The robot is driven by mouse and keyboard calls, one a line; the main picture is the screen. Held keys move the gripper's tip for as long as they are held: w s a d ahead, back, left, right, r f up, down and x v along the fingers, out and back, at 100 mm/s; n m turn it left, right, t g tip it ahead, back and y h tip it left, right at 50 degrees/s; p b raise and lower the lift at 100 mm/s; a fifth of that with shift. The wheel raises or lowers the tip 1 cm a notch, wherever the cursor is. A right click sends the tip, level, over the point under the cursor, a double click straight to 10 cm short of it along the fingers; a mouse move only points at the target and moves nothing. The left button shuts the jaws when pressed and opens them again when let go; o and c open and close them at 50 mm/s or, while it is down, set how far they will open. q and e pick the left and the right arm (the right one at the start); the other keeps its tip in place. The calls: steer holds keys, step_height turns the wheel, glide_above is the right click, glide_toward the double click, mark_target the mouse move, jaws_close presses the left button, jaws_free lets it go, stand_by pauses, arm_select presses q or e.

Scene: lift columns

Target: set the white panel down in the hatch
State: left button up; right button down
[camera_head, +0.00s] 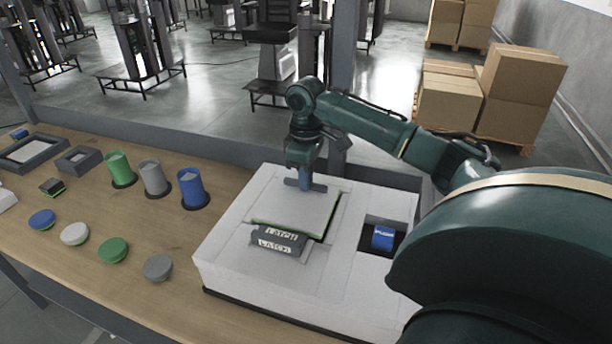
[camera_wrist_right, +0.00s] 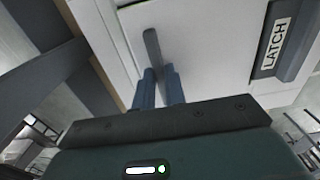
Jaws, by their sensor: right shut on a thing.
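The white panel (camera_head: 292,210) lies over the hatch in the top of the white box (camera_head: 235,240). A dark gap of the hatch (camera_head: 334,216) shows along the panel's right edge, and a thin green line shows along its near edge. My right gripper (camera_head: 305,186) is shut on the panel's grey handle from above. In the right wrist view, the two blue fingers (camera_wrist_right: 160,88) are around the handle (camera_wrist_right: 152,48). My left gripper is not in view.
The grey latch (camera_head: 277,241) sits by the panel's near edge. A blue part (camera_head: 383,238) sits in a recess to the right. Green, grey and blue cups (camera_head: 192,188), several round discs (camera_head: 114,250) and dark trays (camera_head: 30,152) occupy the wooden table.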

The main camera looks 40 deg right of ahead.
steer(key=shift+f, duration=0.2)
stand_by(0.4)
steer(key=c, duration=1.4)
jaws_free()
steer(key=shift+o, duration=0.2)
steer(key=shift+r, duration=3.5)
